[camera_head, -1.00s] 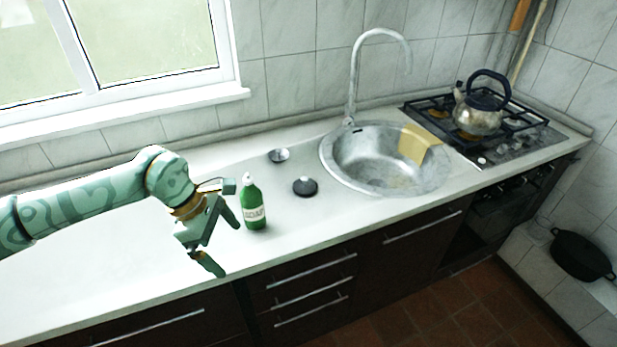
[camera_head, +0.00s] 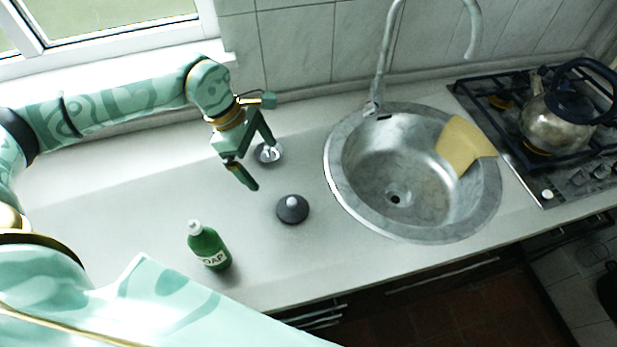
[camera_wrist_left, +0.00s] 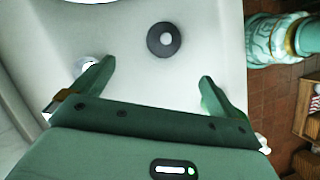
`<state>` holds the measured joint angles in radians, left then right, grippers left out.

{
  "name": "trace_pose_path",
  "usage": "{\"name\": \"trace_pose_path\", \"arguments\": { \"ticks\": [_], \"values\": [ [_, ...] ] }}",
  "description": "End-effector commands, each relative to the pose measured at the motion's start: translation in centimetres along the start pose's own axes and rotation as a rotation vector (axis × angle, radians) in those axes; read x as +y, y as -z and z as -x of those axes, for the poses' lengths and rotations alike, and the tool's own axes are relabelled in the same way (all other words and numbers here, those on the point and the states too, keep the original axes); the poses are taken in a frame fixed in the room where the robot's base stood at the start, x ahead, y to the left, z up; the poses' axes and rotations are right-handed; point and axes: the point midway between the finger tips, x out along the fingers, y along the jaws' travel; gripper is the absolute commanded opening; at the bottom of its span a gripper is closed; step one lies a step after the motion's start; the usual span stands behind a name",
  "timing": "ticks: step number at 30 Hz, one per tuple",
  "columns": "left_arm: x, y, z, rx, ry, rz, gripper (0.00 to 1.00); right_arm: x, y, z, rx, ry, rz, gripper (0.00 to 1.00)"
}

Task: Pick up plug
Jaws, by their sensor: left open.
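The plug is a dark round disc (camera_head: 292,209) with a pale knob on top. It lies on the counter between the soap bottle and the sink. In the left wrist view the plug (camera_wrist_left: 164,40) is beyond my fingertips, roughly centred between them. My left gripper (camera_head: 261,163) is open and empty above the counter, up and to the left of the plug in the head view. Its two fingers (camera_wrist_left: 157,72) also show spread apart in the left wrist view. The plug is apart from both fingers. My right gripper is not in view.
A small metal piece (camera_head: 268,152) lies beside my left gripper. A green soap bottle (camera_head: 208,247) stands near the front edge. The round sink (camera_head: 335,170) has a yellow cloth (camera_head: 462,145) over its rim. A kettle (camera_head: 556,122) stands on the hob. The counter around the plug is clear.

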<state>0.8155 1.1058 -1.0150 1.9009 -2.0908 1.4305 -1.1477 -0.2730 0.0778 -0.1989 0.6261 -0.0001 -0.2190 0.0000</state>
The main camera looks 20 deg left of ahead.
Motion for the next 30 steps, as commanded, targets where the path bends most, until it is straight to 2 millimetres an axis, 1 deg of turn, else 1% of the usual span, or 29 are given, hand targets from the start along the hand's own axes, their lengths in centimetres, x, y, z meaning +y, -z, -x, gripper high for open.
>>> {"name": "trace_pose_path", "arguments": {
  "ticks": [2,5,7,9,12,13,14,16,20,22,25,28,30],
  "values": [
    [-0.4,0.0,-0.3,0.000,0.000,-0.003,0.99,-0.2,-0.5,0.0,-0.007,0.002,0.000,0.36],
    [-0.5,0.0,-1.8,-0.002,0.001,-0.003,0.99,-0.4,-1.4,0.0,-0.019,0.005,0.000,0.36],
    [-0.3,0.0,-3.6,-0.002,0.004,-0.002,0.99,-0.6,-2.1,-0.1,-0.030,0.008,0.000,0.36],
    [0.0,-0.1,-5.6,-0.001,0.007,0.001,0.99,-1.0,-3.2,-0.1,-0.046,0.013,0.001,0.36],
    [0.3,-0.1,-8.2,-0.001,0.009,0.001,0.99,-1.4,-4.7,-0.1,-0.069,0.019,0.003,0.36],
    [0.3,-0.1,-8.8,0.000,0.009,0.001,0.99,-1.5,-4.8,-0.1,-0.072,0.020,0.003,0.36],
    [0.4,-0.1,-9.4,0.000,0.009,0.001,0.99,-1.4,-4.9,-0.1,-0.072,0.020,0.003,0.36],
    [0.4,-0.1,-10.5,0.000,0.008,0.001,0.99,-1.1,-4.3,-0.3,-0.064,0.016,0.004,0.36],
    [0.4,0.0,-11.4,0.001,0.006,0.001,0.99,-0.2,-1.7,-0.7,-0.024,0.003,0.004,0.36],
    [0.4,-0.2,-12.0,0.000,0.008,0.001,0.99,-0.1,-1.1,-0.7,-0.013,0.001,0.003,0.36],
    [0.2,-0.5,-13.6,-0.001,0.008,0.001,0.99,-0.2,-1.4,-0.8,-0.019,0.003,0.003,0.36],
    [0.1,-0.6,-15.3,0.000,0.009,0.002,0.99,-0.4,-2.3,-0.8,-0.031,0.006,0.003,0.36],
    [0.2,-0.5,-16.1,0.000,0.007,0.001,0.99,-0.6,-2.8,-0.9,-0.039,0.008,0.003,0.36]
  ]
}}
